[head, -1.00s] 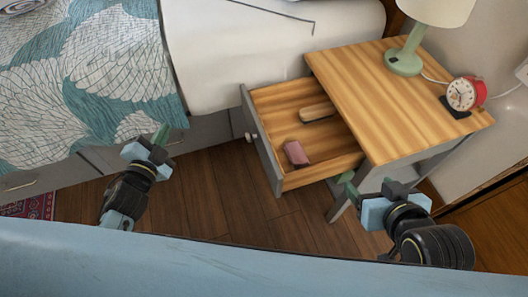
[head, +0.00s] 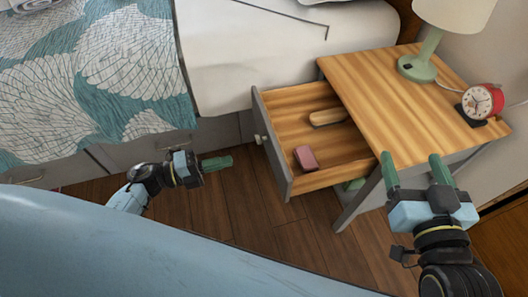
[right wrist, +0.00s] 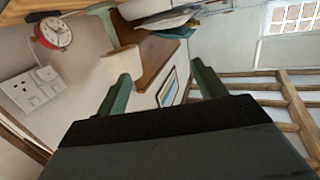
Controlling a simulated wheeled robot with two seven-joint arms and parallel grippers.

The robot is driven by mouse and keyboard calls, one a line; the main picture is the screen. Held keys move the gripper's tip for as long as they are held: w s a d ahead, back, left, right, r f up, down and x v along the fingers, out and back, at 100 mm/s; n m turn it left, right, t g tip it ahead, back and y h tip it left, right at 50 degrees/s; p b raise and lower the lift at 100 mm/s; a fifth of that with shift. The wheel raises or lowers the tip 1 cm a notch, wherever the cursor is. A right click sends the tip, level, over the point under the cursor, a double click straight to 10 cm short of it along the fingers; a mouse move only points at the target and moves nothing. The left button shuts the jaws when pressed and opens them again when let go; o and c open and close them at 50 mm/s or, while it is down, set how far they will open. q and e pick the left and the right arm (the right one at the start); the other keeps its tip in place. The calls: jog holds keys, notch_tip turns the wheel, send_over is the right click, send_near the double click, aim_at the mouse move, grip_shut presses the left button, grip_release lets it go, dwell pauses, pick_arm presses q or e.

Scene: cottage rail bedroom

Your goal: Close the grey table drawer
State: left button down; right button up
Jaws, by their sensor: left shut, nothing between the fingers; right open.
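The grey table drawer (head: 274,146) is pulled out to the left from the grey bedside table (head: 396,84) with its wooden top. A small round knob (head: 260,139) sits on its front. Inside lie a pink block-like item (head: 305,158) and a wooden brush-like item (head: 327,118). My left gripper (head: 230,161) is shut and empty, a little left of the drawer front and apart from it, pointing right. My right gripper (head: 412,170) is open and empty at the near side of the table. In the right wrist view its two green fingers (right wrist: 163,92) are spread with nothing between them.
A green lamp (head: 417,68) and a red alarm clock (head: 482,102) stand on the tabletop. The bed (head: 100,70) is at the left and behind the drawer. Wooden floor (head: 235,205) lies open below the drawer front.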

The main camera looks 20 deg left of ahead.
aim_at(275, 149)
pick_arm(q)
jog(key=b+x, duration=0.2)
jog(key=x, duration=0.8)
jog(key=shift+w+b, duration=0.1)
jog(key=shift+b, duration=0.2)
jog(key=shift+w+d, duration=0.25)
jog(key=shift+d, duration=0.15)
pick_arm(e)
notch_tip(275, 149, up, 9)
jog(key=s+a+t+y, duration=0.1)
jog(key=s+t+y, duration=0.1)
jog(key=t, duration=0.5)
jog(key=shift+r, duration=0.2)
